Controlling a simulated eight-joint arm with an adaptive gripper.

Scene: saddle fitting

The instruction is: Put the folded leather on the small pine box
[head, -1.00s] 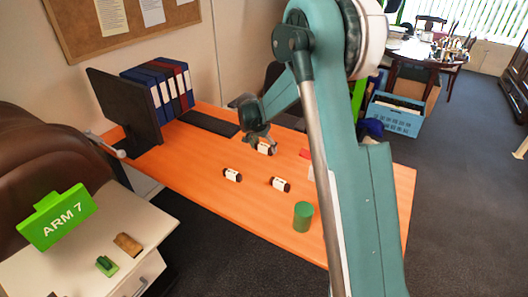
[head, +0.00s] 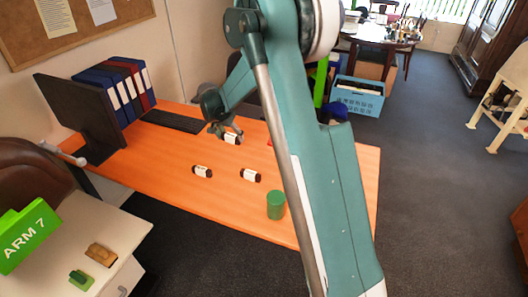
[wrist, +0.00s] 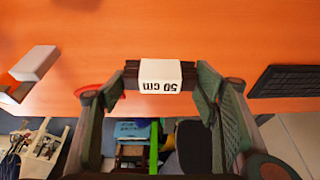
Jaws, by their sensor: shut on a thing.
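My gripper (wrist: 160,88) is shut on a dark brown piece with a white band (wrist: 160,76) reading "50 cm", which looks like the folded leather. In the head view the gripper (head: 228,132) and this piece (head: 232,139) are over the far part of the orange table. Two similar dark pieces with white bands, one at the left (head: 202,172) and one at the right (head: 250,176), lie on the table nearer the camera. I cannot make out the pine box with certainty. A pale block (wrist: 36,62) shows at the left in the wrist view.
A green cylinder (head: 276,205) stands near the front edge of the orange table (head: 330,190). A black keyboard (head: 174,121), a monitor (head: 80,110) and several binders (head: 115,95) are at the left. My arm hides part of the table's right side. A red round thing (wrist: 88,90) shows in the wrist view.

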